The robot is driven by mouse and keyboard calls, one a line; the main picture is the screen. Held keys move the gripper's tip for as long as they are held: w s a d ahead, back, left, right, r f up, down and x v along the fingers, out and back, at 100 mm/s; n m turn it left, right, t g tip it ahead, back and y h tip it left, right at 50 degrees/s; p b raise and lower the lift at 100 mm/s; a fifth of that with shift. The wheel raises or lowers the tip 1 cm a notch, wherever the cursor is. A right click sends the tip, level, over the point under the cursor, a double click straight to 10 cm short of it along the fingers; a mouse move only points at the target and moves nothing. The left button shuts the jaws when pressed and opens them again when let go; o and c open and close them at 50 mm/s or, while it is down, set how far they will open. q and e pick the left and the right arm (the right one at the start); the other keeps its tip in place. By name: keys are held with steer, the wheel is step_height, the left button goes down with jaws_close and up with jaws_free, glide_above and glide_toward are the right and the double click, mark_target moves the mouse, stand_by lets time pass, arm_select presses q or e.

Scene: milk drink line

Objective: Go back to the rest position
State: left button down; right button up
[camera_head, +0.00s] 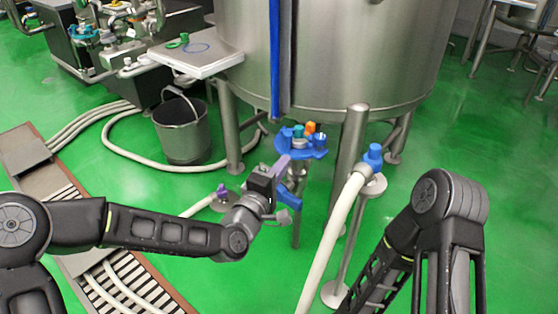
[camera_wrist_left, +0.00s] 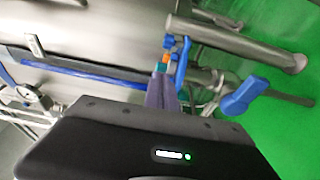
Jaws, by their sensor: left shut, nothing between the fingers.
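My left gripper (camera_head: 282,165) is in front of the big steel tank, just left of and below a small blue stand tray (camera_head: 316,152). Its lilac fingers are shut with nothing between them; they also show in the left wrist view (camera_wrist_left: 161,91), pointing toward the tray. Whether the fingertips touch the tray I cannot tell. My right arm comes in at the lower right of the head view, but its gripper is out of the picture.
The tray carries several small coloured parts (camera_head: 310,128). A hose with a blue fitting (camera_head: 374,152) rests on a stand to the right. The steel tank (camera_head: 345,50) rises behind. Green floor lies open at right.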

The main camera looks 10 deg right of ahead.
stand_by(0.4)
